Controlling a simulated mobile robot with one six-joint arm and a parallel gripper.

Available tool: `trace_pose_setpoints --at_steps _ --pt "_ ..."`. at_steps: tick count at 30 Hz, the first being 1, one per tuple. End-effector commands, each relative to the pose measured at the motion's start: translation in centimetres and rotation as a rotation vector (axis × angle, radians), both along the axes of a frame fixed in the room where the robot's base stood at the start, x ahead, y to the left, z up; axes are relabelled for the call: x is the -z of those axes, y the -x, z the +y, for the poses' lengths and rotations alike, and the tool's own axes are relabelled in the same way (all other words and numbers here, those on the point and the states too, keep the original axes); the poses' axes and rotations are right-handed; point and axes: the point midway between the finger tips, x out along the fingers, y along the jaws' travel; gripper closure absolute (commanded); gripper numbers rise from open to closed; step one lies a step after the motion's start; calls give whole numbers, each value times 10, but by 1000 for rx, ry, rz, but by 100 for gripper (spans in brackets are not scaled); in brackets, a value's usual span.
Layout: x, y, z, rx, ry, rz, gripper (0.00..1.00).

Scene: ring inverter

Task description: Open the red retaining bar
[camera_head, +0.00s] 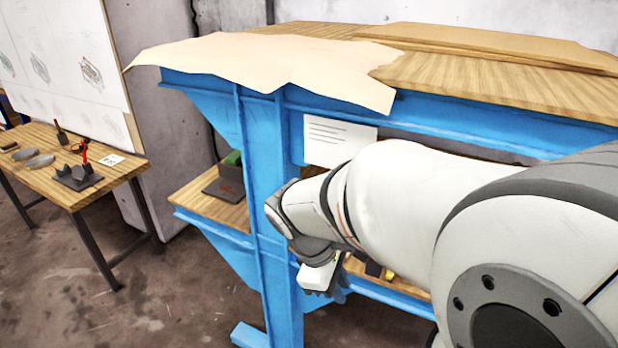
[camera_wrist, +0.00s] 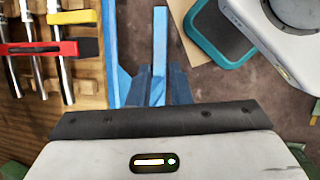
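The red bar (camera_wrist: 40,48) shows at the left of the wrist view. It lies across several metal-shafted tools (camera_wrist: 62,80) on a wooden board, with its black right end over a shaft. The bar looks in place across the tools. My gripper (camera_wrist: 160,85) is to the right of the bar and apart from it. In the head view my gripper (camera_head: 318,277) hangs low beside the blue bench post, partly hidden by my arm. The red bar is not visible there.
A blue-framed bench (camera_head: 270,150) with a wooden top and lower shelf stands close to my arm. Its post (camera_wrist: 160,40) also shows in the wrist view. A teal-edged dark item (camera_wrist: 218,35) is at upper right. A side table (camera_head: 60,185) stands left, with open floor between.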

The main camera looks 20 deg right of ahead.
Motion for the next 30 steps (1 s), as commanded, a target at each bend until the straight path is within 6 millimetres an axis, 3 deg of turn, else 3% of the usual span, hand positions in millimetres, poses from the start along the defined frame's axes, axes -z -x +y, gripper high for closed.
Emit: trace_pose_setpoints --at_steps 3,9,15,21,26,30 --pt "10 -15 -41 -365 151 331 82" --pt "15 -60 -100 -931 319 964 82" --pt "21 -107 -128 -1267 380 1467 82" --pt "26 -130 -135 -1388 396 1698 82" --pt "29 -132 -148 -1404 394 1735 82" --pt "32 -130 -170 -1402 393 1734 82"
